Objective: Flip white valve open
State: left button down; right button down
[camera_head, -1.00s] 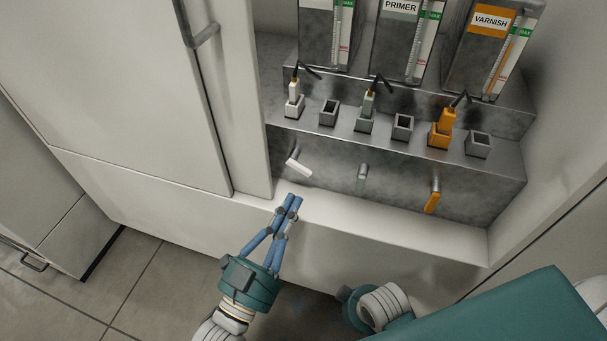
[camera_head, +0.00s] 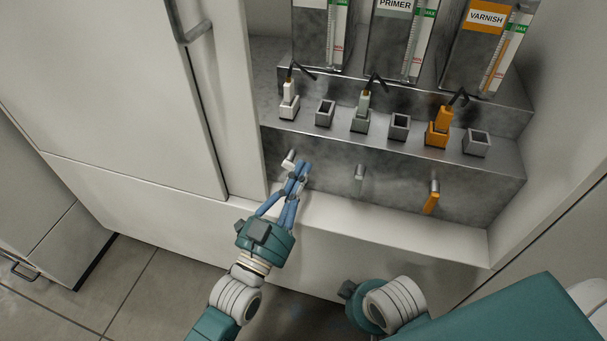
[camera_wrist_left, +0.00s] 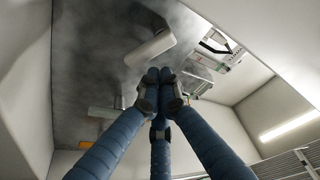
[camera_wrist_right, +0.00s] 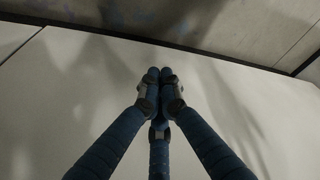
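The white valve (camera_head: 288,158) is on the grey dispenser's lower front, at the left end of the row. In the head view my left gripper (camera_head: 304,166) is in front of it and hides most of its lever. In the left wrist view the pale lever (camera_wrist_left: 150,46) lies just beyond the left fingertips (camera_wrist_left: 158,75), not between them. The left fingers are together and hold nothing; I cannot tell whether they touch the lever. My right gripper (camera_wrist_right: 160,75) is shut and empty, facing a pale surface.
A grey valve (camera_head: 359,175) and an orange valve (camera_head: 431,200) are farther right. Above them, several sockets and nozzles stand on the ledge (camera_head: 343,128), below the primer container (camera_head: 392,45) and the varnish container (camera_head: 480,50). A cabinet (camera_head: 110,90) is at the left.

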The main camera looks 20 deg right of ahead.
pick_arm(q)
jog(key=shift+w+a+f, duration=0.1)
jog(key=shift+f, duration=0.15)
pick_arm(e)
jog(key=shift+r, duration=0.3)
jog(key=shift+f, duration=0.1)
